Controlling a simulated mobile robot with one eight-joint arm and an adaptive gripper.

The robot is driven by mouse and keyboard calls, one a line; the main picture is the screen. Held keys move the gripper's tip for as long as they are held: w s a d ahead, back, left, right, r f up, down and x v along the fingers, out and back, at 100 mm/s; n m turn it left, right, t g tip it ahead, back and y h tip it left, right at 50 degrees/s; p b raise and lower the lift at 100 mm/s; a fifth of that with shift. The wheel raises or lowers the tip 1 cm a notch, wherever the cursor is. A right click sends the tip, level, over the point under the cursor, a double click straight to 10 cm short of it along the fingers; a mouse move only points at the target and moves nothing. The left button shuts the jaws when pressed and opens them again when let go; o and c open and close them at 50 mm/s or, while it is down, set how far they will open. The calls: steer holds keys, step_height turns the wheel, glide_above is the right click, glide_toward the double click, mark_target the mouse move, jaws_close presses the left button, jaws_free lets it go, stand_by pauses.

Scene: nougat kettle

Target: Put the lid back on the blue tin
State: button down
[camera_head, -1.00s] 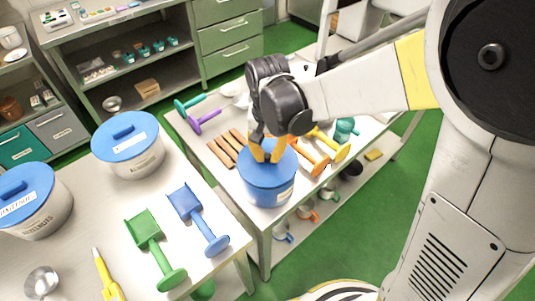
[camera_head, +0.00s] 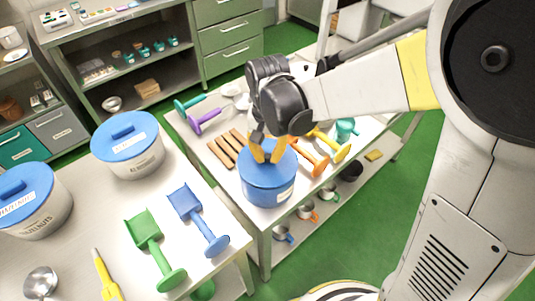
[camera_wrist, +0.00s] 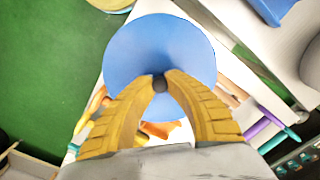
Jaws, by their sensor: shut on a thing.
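The blue tin (camera_head: 268,190) stands upright near the front left corner of the middle table. Its blue lid (camera_head: 262,168) lies over the top of the tin and looks roughly level; whether it is fully seated I cannot tell. My gripper (camera_head: 268,154) is above the lid with its yellow fingers closed on the small dark knob at the lid's centre. In the wrist view the round lid (camera_wrist: 150,48) fills the upper middle, and the fingertips of my gripper (camera_wrist: 160,83) meet at the knob (camera_wrist: 160,84). The lid hides the tin there.
Wooden bars (camera_head: 227,149), orange (camera_head: 311,160) and yellow (camera_head: 331,143) scoops lie on the table close to the tin. A left table holds two white tubs with blue lids (camera_head: 124,132), a blue scoop (camera_head: 199,217) and a green scoop (camera_head: 152,246). Mugs stand on the lower shelf.

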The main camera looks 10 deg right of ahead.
steer(key=shift+f+b, duration=0.3)
steer(key=shift+f, duration=0.05)
stand_by(0.5)
steer(key=c, duration=0.7)
jaws_free()
steer(key=shift+c, duration=0.2)
steer(key=shift+r, duration=0.1)
steer(key=shift+r+p, duration=2.7)
steer(key=shift+r, duration=0.8)
steer(key=s+d+r+n+t+b, duration=0.2)
steer(key=s+d+t+b, duration=0.5)
steer(key=s+d, duration=0.4)
steer(key=shift+d+r, duration=0.4)
steer(key=shift+d, duration=0.85)
